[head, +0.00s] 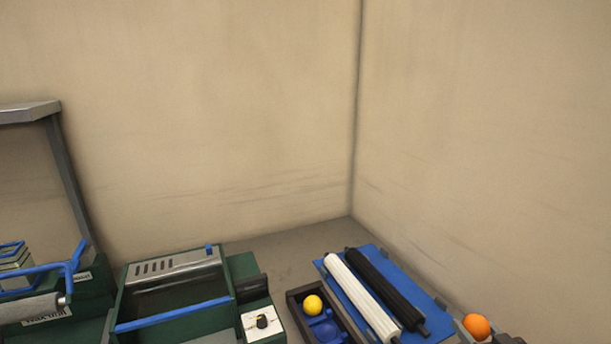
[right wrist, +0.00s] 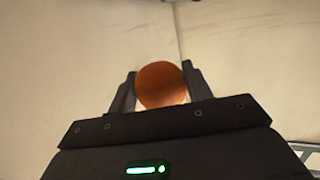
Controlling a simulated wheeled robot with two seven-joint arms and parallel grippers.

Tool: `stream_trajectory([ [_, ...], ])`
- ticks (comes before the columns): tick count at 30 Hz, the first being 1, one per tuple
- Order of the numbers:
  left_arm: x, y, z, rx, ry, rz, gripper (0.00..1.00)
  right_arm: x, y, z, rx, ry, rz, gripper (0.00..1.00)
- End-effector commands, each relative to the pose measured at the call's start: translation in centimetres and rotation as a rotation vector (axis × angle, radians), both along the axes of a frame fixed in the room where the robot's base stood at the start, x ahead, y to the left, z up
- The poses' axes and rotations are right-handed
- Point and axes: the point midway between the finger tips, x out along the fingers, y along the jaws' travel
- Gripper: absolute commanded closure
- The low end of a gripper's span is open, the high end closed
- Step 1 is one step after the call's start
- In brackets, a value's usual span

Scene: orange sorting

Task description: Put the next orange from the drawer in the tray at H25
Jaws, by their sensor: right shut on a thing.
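My right gripper (right wrist: 159,72) is shut on an orange (right wrist: 161,86), with a dark finger on each side of it. In the head view this orange (head: 477,326) is at the bottom right, in the air or near the bench; its height is hard to tell. A dark tray (head: 293,308) with blue round seats stands at the bottom middle, left of the gripper. A yellow-orange fruit (head: 312,305) sits in its far part, and a blue seat nearer is empty. The tray's near end is cut off. No H25 label is readable. I cannot make out the drawer. My left gripper is not in view.
A blue plate (head: 430,306) with a white roller (head: 360,290) and a black roller (head: 386,288) lies between tray and gripper. A green machine (head: 172,325) with a knob panel (head: 262,324) stands left. Walls meet behind.

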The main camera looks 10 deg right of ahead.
Motion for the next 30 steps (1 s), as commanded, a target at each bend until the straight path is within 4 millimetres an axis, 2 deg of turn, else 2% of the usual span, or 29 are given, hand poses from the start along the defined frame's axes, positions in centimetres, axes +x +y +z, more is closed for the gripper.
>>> stream_trajectory([
  [5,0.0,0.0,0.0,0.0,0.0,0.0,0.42,0.4,7.9,1.2,-0.005,-0.003,0.202,0.74],
  [9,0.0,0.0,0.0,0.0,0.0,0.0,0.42,-0.5,13.9,1.7,-0.004,-0.002,0.363,0.74],
  [13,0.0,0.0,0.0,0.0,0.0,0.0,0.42,-1.6,17.7,1.9,-0.003,-0.001,0.476,0.74],
  [17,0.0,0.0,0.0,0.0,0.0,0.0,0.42,-2.2,19.5,1.9,-0.003,-0.001,0.535,0.74],
  [30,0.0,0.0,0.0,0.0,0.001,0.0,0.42,-2.0,19.4,2.1,-0.003,0.0,0.537,0.74],
])
